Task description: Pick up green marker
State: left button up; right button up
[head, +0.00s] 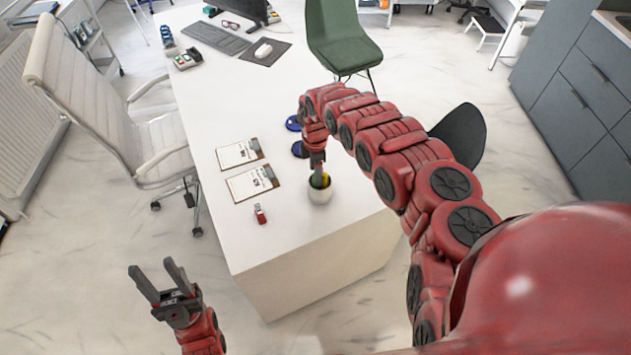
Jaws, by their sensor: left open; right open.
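A small pale cup (320,195) stands near the desk's near right corner, with thin items in it. A yellow-green tip (326,180) shows at its rim; I cannot tell for sure whether it is the green marker. My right gripper (318,172) points down at the cup's mouth, and its fingertips are partly hidden among the items. It is open, and I see nothing clearly held. My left gripper (158,282) is open and empty, in front of the desk over the floor at the lower left.
Two clipboards (252,182) and a small red item (260,214) lie left of the cup on the white desk (215,105). Blue round items (293,123) lie behind. A keyboard (215,37), mouse (263,50) and chairs (340,40) are further back.

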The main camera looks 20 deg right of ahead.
jog(key=shift+a+f, duration=0.15)
jog(key=shift+f, duration=0.65)
jog(key=shift+d+f, duration=0.2)
jog(key=shift+f, duration=0.15)
grip_shut()
